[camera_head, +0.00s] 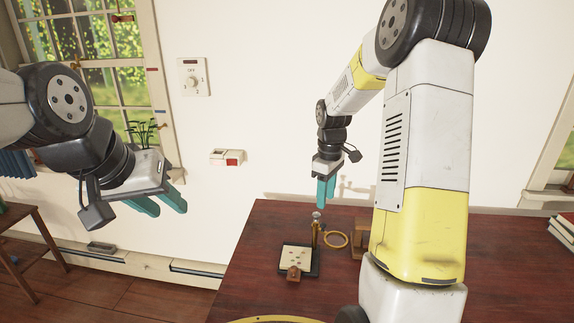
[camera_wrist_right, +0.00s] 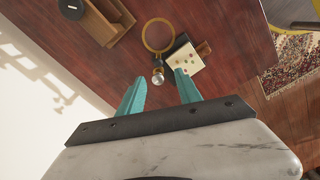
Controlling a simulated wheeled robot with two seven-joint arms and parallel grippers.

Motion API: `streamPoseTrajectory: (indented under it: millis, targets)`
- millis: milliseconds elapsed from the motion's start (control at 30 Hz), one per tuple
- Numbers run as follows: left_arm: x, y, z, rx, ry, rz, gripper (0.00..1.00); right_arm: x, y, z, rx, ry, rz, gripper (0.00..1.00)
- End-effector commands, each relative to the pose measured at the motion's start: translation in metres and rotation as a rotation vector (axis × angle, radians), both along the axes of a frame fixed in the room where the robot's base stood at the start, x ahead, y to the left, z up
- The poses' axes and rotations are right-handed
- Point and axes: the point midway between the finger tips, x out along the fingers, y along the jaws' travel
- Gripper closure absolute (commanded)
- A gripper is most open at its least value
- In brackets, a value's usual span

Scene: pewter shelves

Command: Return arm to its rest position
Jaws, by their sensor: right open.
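My right gripper (camera_head: 325,193) hangs fingers-down above the dark red table in the head view, with its arm coming in from the right. In the right wrist view its teal fingers (camera_wrist_right: 160,82) are apart with nothing between them. Below it stands a brass stand with a silver knob (camera_head: 317,217) and a brass ring (camera_head: 335,239); the knob also shows in the wrist view (camera_wrist_right: 158,78). My left gripper (camera_head: 164,206) is at the left, before the window and wall, away from the table. Its two fingers are apart and empty.
The dark red table (camera_head: 250,255) carries a spotted card on a dark base (camera_head: 297,258) and a wooden holder (camera_head: 361,240). My right arm hides part of the table. Books (camera_head: 563,228) lie at the right edge. A wooden side table (camera_head: 20,215) stands at the left.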

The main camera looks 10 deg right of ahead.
Motion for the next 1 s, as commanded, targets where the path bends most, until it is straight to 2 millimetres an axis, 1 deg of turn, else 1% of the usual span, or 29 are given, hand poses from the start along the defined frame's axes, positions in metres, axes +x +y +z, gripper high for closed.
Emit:
streamPoseTrajectory:
  millis: [33, 167, 200, 267, 300, 367, 400, 467, 500, 633, 700, 800, 900, 1000]
  targets:
    - [0.0, 0.0, 0.0, 0.0, 0.0, 0.0, 0.64, -0.007, 0.003, 0.017, 0.002, -0.026, -0.025, 0.59]
    - [0.0, 0.0, 0.0, 0.0, 0.0, 0.0, 0.64, -0.033, 0.015, 0.061, 0.024, -0.098, -0.132, 0.59]
    - [0.0, 0.0, 0.0, 0.0, 0.0, 0.0, 0.64, -0.044, 0.019, 0.075, 0.034, -0.123, -0.169, 0.59]
    - [0.0, 0.0, 0.0, 0.0, 0.0, 0.0, 0.64, -0.06, 0.025, 0.093, 0.053, -0.159, -0.226, 0.59]
    - [0.0, 0.0, 0.0, 0.0, 0.0, 0.0, 0.64, -0.071, 0.029, 0.104, 0.067, -0.181, -0.262, 0.59]
    - [0.0, 0.0, 0.0, 0.0, 0.0, 0.0, 0.64, -0.089, 0.034, 0.119, 0.092, -0.215, -0.319, 0.59]
    - [0.0, 0.0, 0.0, 0.0, 0.0, 0.0, 0.64, -0.101, 0.038, 0.128, 0.109, -0.235, -0.354, 0.59]
    - [0.0, 0.0, 0.0, 0.0, 0.0, 0.0, 0.64, -0.119, 0.044, 0.139, 0.139, -0.266, -0.409, 0.59]
    - [0.0, 0.0, 0.0, 0.0, 0.0, 0.0, 0.64, -0.131, 0.047, 0.146, 0.16, -0.285, -0.444, 0.59]
    - [0.0, 0.0, 0.0, 0.0, 0.0, 0.0, 0.64, -0.171, 0.058, 0.162, 0.238, -0.344, -0.558, 0.59]
    - [0.0, 0.0, 0.0, 0.0, 0.0, 0.0, 0.64, -0.19, 0.063, 0.166, 0.283, -0.369, -0.612, 0.59]
    - [0.0, 0.0, 0.0, 0.0, 0.0, 0.0, 0.64, -0.211, 0.068, 0.169, 0.337, -0.394, -0.674, 0.59]
    - [0.0, 0.0, 0.0, 0.0, 0.0, 0.0, 0.64, -0.225, 0.072, 0.17, 0.376, -0.407, -0.717, 0.59]
    - [0.0, 0.0, 0.0, 0.0, 0.0, 0.0, 0.64, -0.233, 0.074, 0.169, 0.398, -0.413, -0.739, 0.59]
